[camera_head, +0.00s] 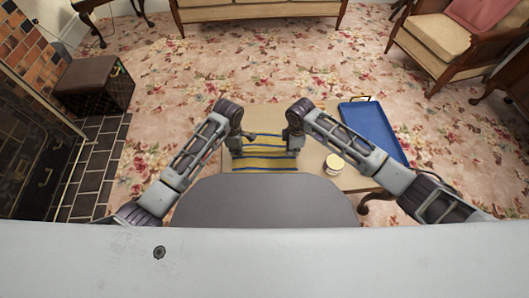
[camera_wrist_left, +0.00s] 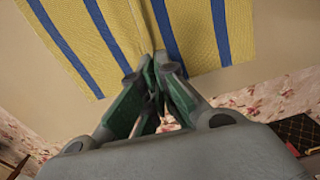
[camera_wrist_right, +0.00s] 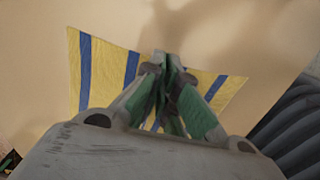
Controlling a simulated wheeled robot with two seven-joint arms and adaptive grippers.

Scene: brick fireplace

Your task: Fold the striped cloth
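The yellow cloth with blue stripes (camera_head: 264,162) lies on the table in front of me in the head view. My left gripper (camera_head: 241,138) is at its left side. In the left wrist view its fingertips (camera_wrist_left: 153,66) are together at the cloth's edge, and a crease in the cloth (camera_wrist_left: 88,38) runs to them. My right gripper (camera_head: 292,139) is at the cloth's right side. In the right wrist view its fingertips (camera_wrist_right: 168,62) are together on the cloth's edge (camera_wrist_right: 103,72). The fingers hide the gripped parts.
A blue tray (camera_head: 372,133) lies at the right of the tan table (camera_head: 312,160). A small jar with a pale lid (camera_head: 334,163) stands between the cloth and the tray.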

